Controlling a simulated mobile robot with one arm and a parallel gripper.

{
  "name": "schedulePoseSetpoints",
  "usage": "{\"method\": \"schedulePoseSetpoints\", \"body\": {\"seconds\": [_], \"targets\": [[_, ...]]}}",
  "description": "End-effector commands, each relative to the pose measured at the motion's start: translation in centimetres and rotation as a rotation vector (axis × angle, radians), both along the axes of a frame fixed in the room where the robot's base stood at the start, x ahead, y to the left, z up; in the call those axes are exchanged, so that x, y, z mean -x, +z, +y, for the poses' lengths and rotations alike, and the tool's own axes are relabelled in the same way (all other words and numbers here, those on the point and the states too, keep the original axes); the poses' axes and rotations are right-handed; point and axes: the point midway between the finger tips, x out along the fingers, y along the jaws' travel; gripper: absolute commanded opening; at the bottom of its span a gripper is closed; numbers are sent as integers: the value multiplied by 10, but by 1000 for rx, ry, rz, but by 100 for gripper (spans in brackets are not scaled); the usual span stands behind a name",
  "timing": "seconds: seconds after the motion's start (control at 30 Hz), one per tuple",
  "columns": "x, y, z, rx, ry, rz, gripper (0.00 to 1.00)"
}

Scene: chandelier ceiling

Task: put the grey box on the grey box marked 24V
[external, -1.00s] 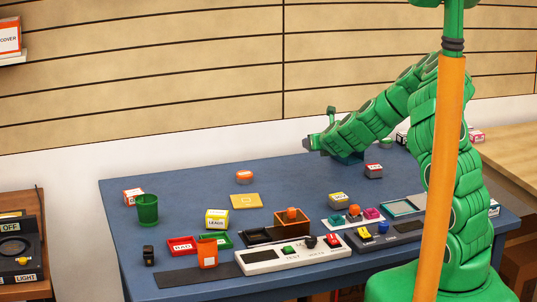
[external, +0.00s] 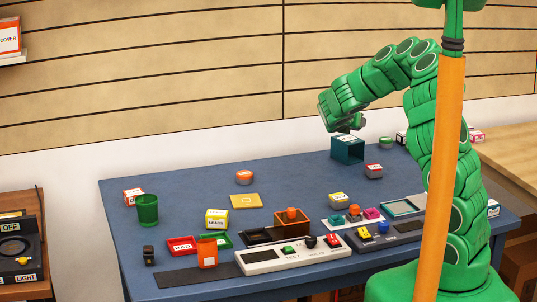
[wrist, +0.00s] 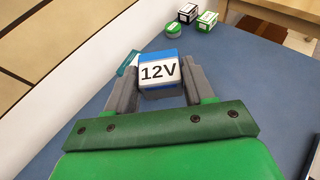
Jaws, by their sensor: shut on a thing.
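My gripper (wrist: 160,76) is shut on a grey box with a blue top edge and a white label reading 12V (wrist: 160,72); a finger is on each side of it. In the external view my gripper (external: 345,127) is raised above the back of the blue table, and the held box is hard to make out there. Two grey boxes stand on the table: one with a red top (external: 373,171) at the back right, one with a yellow top (external: 338,199) nearer the middle. Their markings are too small to read, so I cannot tell which is marked 24V.
A teal open box (external: 347,149) stands just below my gripper. A green round tin (external: 385,143) is to its right. A white panel with buttons (external: 292,255), trays and small boxes crowd the front of the table (external: 300,178). The back left is mostly clear.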

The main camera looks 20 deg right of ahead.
Motion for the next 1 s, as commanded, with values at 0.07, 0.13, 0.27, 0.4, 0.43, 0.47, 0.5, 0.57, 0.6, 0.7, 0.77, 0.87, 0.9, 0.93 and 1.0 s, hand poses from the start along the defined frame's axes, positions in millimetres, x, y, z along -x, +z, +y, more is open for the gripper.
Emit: {"method": "schedulePoseSetpoints", "body": {"seconds": [0.07,0.13,0.27,0.4,0.43,0.47,0.5,0.57,0.6,0.7,0.77,0.87,0.9,0.93,1.0], "targets": [[15,4,-8,-1,-103,-1,22],[31,6,-17,0,-199,-1,22],[66,10,-28,0,-376,-2,22],[107,13,-31,-2,-547,-1,22],[116,14,-30,-2,-579,-1,22],[124,15,-31,0,-610,-2,22],[134,15,-29,-2,-645,-1,22],[147,16,-27,-1,-690,-1,22],[155,17,-26,1,-716,0,22],[168,18,-24,-1,-759,0,22],[172,18,-23,0,-775,0,22],[172,17,-23,2,-786,-1,22],[169,15,-24,2,-787,-1,22],[167,14,-24,2,-787,-1,22],[162,11,-25,3,-787,1,22]]}}
